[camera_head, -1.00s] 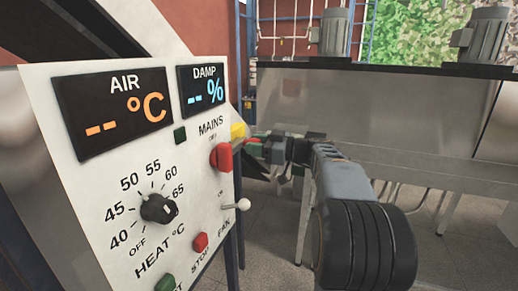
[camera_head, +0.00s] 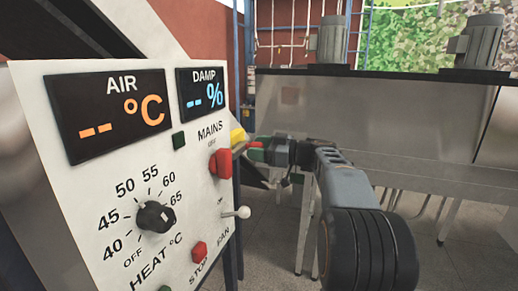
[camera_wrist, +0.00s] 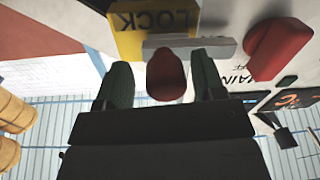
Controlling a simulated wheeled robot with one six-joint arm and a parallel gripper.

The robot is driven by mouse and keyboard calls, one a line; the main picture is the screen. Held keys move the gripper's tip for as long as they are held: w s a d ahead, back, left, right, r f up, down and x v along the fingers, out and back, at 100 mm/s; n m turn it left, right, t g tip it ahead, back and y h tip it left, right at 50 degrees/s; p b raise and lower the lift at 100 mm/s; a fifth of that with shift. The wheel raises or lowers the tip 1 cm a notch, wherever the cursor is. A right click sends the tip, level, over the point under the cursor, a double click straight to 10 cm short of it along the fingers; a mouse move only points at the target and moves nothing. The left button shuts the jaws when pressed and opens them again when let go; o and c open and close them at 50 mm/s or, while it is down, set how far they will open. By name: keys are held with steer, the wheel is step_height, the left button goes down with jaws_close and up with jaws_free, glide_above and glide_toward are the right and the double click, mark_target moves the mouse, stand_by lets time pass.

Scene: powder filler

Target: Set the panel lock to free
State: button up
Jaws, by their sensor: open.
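The panel lock is a yellow block (camera_wrist: 140,38) marked LOCK, upside down in the wrist view. A grey bar (camera_wrist: 215,48) lies across its lower edge, with a rounded red knob (camera_wrist: 166,78) at the bar. In the head view the yellow block (camera_head: 238,135) shows at the panel's right edge. My gripper (camera_wrist: 163,88) is open, its two dark green fingers on either side of the red knob, with a gap visible on each side. In the head view my gripper (camera_head: 262,150) is at the panel's right edge beside the lock; its fingertips are partly hidden there.
The white panel (camera_head: 100,195) carries a red MAINS switch (camera_head: 221,162), a heat dial (camera_head: 156,217), a red STOP button (camera_head: 199,251) and a FAN lever (camera_head: 236,213). The MAINS switch (camera_wrist: 279,48) is close to the lock. A metal machine (camera_head: 380,120) stands behind my arm.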

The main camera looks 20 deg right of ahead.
steer(key=b+v, duration=0.4)
steer(key=v, duration=0.9)
steer(key=shift+s+d, duration=0.25)
steer(key=shift+d, duration=0.05)
step_height(320, 180, down, 11)
steer(key=d+m+g+h, duration=0.15)
steer(key=m+h, duration=0.35)
steer(key=m, duration=0.6)
steer(key=s+a+f+m+g+h, duration=0.3)
steer(key=a+f+m+g, duration=0.15)
steer(key=f, duration=0.45)
steer(key=s+a+f+n+g+h, duration=0.1)
steer(key=s+a+f+n+h, duration=0.1)
steer(key=s+a, duration=0.4)
steer(key=s+a+f+n+h, duration=0.2)
steer(key=s+a+f, duration=0.4)
steer(key=a, duration=0.4)
steer(key=shift+s+a+g+h, duration=0.35)
steer(key=shift+s+h, duration=0.3)
steer(key=shift+h, duration=0.25)
